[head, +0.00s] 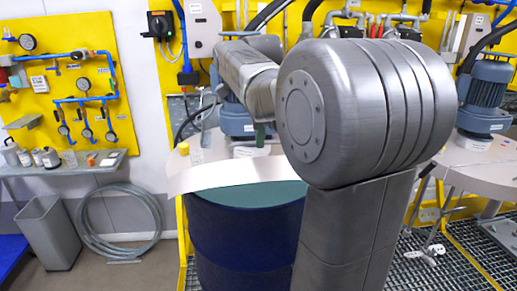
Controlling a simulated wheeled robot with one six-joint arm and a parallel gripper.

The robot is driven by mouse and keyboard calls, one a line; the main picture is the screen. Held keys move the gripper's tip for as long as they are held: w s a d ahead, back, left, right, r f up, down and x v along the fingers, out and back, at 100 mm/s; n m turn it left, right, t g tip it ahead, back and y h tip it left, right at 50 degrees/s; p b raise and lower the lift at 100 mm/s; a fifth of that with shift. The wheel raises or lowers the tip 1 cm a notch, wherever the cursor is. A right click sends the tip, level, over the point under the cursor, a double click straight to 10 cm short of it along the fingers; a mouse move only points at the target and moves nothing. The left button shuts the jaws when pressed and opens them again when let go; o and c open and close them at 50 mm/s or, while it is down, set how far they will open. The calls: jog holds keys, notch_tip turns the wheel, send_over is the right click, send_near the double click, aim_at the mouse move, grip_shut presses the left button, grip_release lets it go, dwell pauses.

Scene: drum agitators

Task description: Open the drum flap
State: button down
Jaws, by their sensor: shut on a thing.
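The dark blue drum (245,235) stands upright at the centre, its right side hidden behind my arm. Its top shows a teal surface (265,195). A pale curved flap (225,177) stands tilted up over the front of the drum top, its near edge raised above the rim. My arm reaches from the right across the drum towards the back left. A small dark green piece (260,135) shows just below my arm, above the flap; I cannot tell what it is part of. My gripper's fingers cannot be made out behind the arm, so their hold is hidden.
A blue motor (237,118) stands behind the flap. Another blue motor (487,95) sits on a grey drum lid (485,165) at the right. A shelf with bottles (90,162), a grey bin (48,232) and a coiled hose (120,222) are left. Yellow rails flank the drum.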

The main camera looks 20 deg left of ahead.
jog(key=w+a+r, duration=0.1)
jog(key=w+a, duration=0.4)
jog(key=w, duration=0.3)
jog(key=w+a+r, duration=0.2)
jog(key=w+a, duration=0.3)
jog(key=w, duration=0.3)
jog(key=shift+w+r, duration=0.1)
jog(key=c, duration=1.7)
grip_release()
jog(key=shift+c, duration=0.2)
jog(key=shift+o, duration=1.3)
jog(key=shift+w+a, duration=0.1)
jog(key=shift+w, duration=0.1)
jog(key=shift+s+r, duration=0.1)
jog(key=shift+r, duration=0.1)
